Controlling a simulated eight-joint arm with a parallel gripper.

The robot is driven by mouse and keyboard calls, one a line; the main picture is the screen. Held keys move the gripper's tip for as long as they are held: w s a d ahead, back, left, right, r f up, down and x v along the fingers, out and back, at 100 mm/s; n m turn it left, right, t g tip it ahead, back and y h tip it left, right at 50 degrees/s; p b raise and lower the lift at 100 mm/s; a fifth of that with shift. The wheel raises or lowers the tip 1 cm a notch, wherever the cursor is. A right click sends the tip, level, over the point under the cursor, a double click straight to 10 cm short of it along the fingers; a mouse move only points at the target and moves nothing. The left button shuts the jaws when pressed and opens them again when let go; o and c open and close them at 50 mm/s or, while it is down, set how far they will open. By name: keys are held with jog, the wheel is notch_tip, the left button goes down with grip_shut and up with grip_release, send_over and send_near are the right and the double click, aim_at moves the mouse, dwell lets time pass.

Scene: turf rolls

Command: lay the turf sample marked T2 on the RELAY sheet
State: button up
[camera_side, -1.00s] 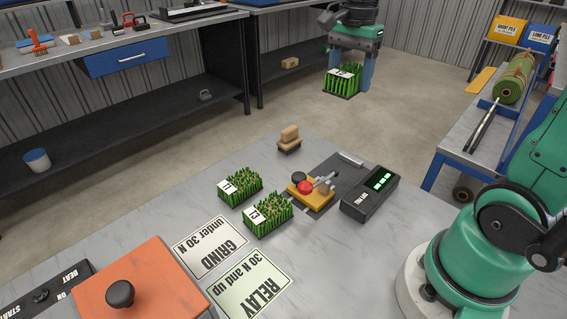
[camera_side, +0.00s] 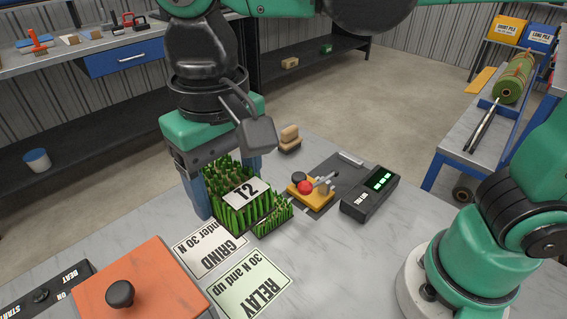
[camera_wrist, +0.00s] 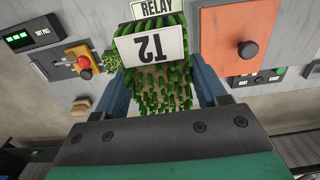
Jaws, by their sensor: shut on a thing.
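The turf sample T2 (camera_side: 226,207) is a block of green grass with a white tag. My gripper (camera_side: 228,184) is shut on it, blue fingers on either side, and holds it above the table. In the wrist view the T2 sample (camera_wrist: 160,85) fills the space between the fingers of my gripper (camera_wrist: 166,88). The RELAY sheet (camera_side: 246,287), pale green, lies flat on the table, nearer the side camera than the held sample. Its RELAY heading (camera_wrist: 157,9) shows past the sample in the wrist view; the rest is hidden there.
The GRIND sheet (camera_side: 205,250) lies beside the RELAY sheet, partly covered from view. An orange box with a black knob (camera_side: 150,275) stands at left. A yellow tester with a red knob (camera_side: 310,189) and a display box (camera_side: 371,193) stand right.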

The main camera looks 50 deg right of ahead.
aim_at(248, 285)
notch_tip(248, 285, down, 19)
jog(key=shift+r, duration=0.15)
dwell(0.4)
jog(key=o, duration=1.4)
notch_tip(248, 285, up, 12)
jog(key=w+d+t, duration=0.1)
jog(key=d+t, duration=0.1)
jog(key=d, duration=0.4)
jog(key=w+d+r+t, duration=0.1)
jog(key=d+t, duration=0.1)
jog(key=d, duration=0.4)
jog(key=w+d+t, duration=0.1)
jog(key=d+t, duration=0.2)
jog(key=d, duration=0.3)
jog(key=shift+d+r, duration=0.15)
jog(key=shift+d, duration=0.2)
